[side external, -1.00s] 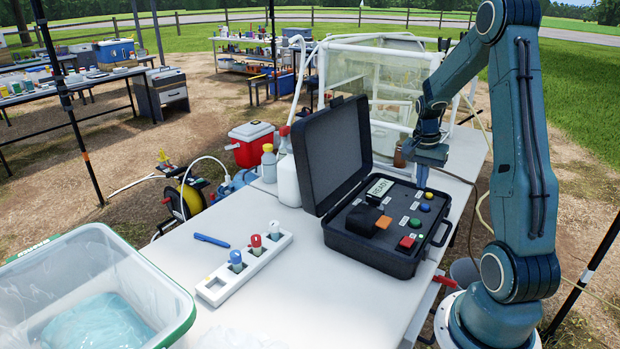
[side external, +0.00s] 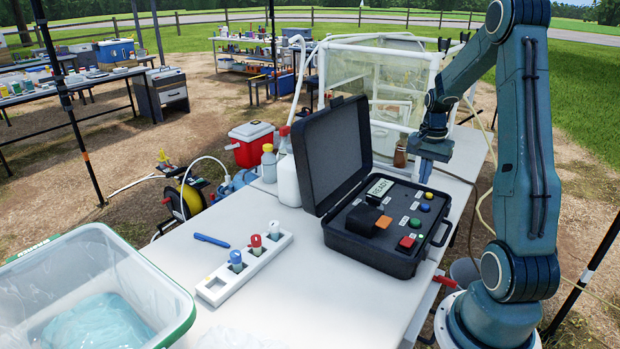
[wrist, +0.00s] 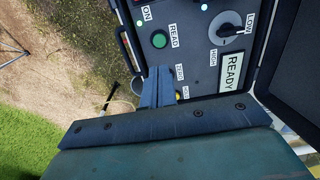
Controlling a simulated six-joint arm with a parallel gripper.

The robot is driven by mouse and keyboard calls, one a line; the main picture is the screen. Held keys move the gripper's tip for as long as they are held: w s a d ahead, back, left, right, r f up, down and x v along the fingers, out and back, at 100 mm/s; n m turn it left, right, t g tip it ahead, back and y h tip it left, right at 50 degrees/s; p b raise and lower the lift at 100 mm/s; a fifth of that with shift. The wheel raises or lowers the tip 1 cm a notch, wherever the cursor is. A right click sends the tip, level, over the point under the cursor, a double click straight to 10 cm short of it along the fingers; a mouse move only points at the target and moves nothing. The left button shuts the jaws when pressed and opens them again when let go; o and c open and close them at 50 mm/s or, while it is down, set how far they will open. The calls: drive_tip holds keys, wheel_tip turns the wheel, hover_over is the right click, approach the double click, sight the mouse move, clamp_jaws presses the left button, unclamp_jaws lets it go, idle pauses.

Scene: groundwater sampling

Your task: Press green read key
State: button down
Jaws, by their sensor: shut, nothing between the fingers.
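The green key (wrist: 159,40), labelled READ, is uncovered on the instrument panel in the wrist view. It also shows in the side view (side external: 415,223), in the row of coloured keys. The open black instrument case (side external: 385,250) stands on the white table. Its display (wrist: 232,72) reads READY. My gripper (side external: 425,180) is shut and empty, above the far right corner of the case, beyond the blue key. In the wrist view its fingers (wrist: 160,72) point toward the panel below the green key, apart from it in the picture. They partly hide the yellow key (wrist: 178,94).
The raised lid (side external: 338,150) stands left of the panel. A vial rack (side external: 245,268) and a blue pen (side external: 211,240) lie left of the case.

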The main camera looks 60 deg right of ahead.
sight(415, 221)
wheel_tip(415, 221, down, 13)
drive_tip(key=shift+r, duration=0.1)
idle(0.5)
idle(0.3)
drive_tip(key=shift+s+a+f, duration=0.1)
drive_tip(key=shift+f, duration=0.9)
drive_tip(key=shift+r, duration=0.15)
wheel_tip(415, 221, up, 15)
idle(0.4)
idle(0.6)
